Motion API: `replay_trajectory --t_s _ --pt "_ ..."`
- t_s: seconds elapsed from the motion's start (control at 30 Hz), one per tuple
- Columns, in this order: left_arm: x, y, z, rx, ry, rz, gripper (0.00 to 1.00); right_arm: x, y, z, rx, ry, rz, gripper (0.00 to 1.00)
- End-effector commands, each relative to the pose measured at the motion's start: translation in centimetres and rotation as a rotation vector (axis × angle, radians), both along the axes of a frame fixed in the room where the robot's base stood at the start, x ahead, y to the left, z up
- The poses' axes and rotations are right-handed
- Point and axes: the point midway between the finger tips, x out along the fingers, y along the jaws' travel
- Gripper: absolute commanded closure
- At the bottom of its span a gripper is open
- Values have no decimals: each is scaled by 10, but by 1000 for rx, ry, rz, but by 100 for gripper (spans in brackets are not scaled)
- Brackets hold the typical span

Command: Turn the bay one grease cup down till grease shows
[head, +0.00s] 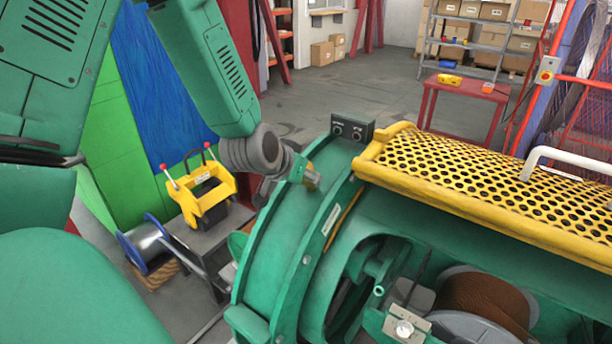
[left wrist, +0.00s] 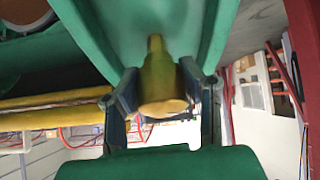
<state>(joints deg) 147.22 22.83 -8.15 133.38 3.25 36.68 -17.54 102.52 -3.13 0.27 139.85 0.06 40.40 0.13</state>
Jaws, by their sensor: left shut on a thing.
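The grease cup (left wrist: 162,88) is a brass-yellow cup with a narrow stem, seated against the green strander housing in the left wrist view. In the head view only a small yellow bit of the cup (head: 309,168) shows at the green ring. My left gripper (head: 301,176) is at that ring, its arm coming down from the upper left. In the left wrist view its two dark fingers (left wrist: 165,98) stand either side of the cup, shut on it. I cannot make out any grease around the cup. My right gripper is in neither view.
A yellow perforated guard (head: 480,180) with a white handle (head: 570,155) lies right of the ring. A small dark control box (head: 352,127) stands behind it. A yellow carrier (head: 203,190) sits on a grey bench at left. The open bay holds a brown-wound bobbin (head: 485,300).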

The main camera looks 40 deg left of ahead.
Motion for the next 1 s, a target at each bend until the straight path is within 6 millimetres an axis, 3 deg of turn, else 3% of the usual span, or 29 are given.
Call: replay_trajectory --t_s 0.07,0.1,0.13,0.17,0.53,1.0 --pt "-1 0 -2 -1 5 1 94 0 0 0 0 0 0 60" --pt "-1 0 -2 -1 5 1 58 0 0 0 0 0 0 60" --pt "-1 0 -2 -1 5 1 48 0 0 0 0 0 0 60" --pt "-1 0 -1 -1 4 1 44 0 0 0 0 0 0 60" --pt "-4 -1 4 -1 0 1 44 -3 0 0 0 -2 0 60" --pt "-50 -7 46 -1 3 1 44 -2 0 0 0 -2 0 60"
